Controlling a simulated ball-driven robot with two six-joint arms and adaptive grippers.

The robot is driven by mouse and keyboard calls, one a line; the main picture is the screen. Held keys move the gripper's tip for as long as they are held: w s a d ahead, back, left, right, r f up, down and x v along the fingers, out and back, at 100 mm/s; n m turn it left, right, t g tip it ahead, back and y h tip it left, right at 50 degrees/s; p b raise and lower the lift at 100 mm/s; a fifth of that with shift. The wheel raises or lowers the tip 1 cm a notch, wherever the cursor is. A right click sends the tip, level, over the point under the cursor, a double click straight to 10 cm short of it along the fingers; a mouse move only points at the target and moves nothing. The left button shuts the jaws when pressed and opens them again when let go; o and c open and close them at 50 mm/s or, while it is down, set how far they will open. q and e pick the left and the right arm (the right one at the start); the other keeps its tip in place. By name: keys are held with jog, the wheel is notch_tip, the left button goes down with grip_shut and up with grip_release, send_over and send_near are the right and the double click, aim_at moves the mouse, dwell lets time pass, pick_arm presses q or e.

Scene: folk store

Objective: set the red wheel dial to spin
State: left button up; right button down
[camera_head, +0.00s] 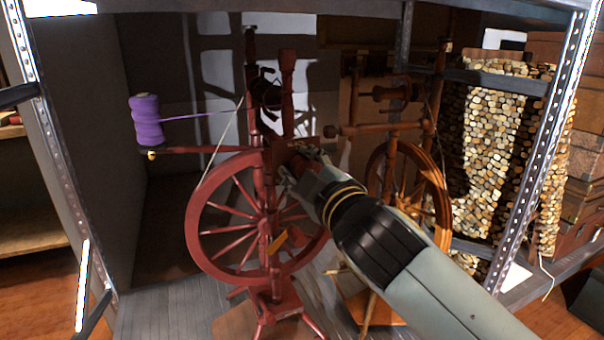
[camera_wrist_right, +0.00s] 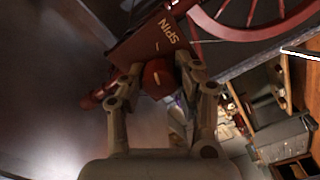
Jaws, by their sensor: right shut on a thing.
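The red spinning wheel (camera_head: 205,240) stands on the shelf floor in the head view. In the wrist view, the red wheel's dial (camera_wrist_right: 158,79) is a small dark red knob with a pale mark, below a red-brown plate (camera_wrist_right: 140,45) lettered SPIN. The SPIN lettering (camera_wrist_right: 173,32) lies on the upper right of that plate, and a short pale tick shows on the plate above the knob. My right gripper (camera_head: 287,168) reaches to the wheel's upper right and is shut on the dial, one finger either side of it. In the head view it hides the dial. My left gripper is out of view.
A purple spool (camera_head: 147,120) on a red arm juts left, its thread running to the wheel. A brown spinning wheel (camera_head: 440,190) stands close behind my right arm. Metal shelf posts (camera_head: 545,150) frame the right side, near a pebbled panel (camera_head: 500,130).

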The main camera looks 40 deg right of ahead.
jog(key=shift+f+m, duration=0.15)
jog(key=shift+m, duration=0.75)
jog(key=c, duration=0.9)
grip_release()
jog(key=shift+s, duration=0.1)
jog(key=v, duration=1.1)
jog(key=shift+s+a, duration=0.2)
jog(key=shift+s, duration=0.2)
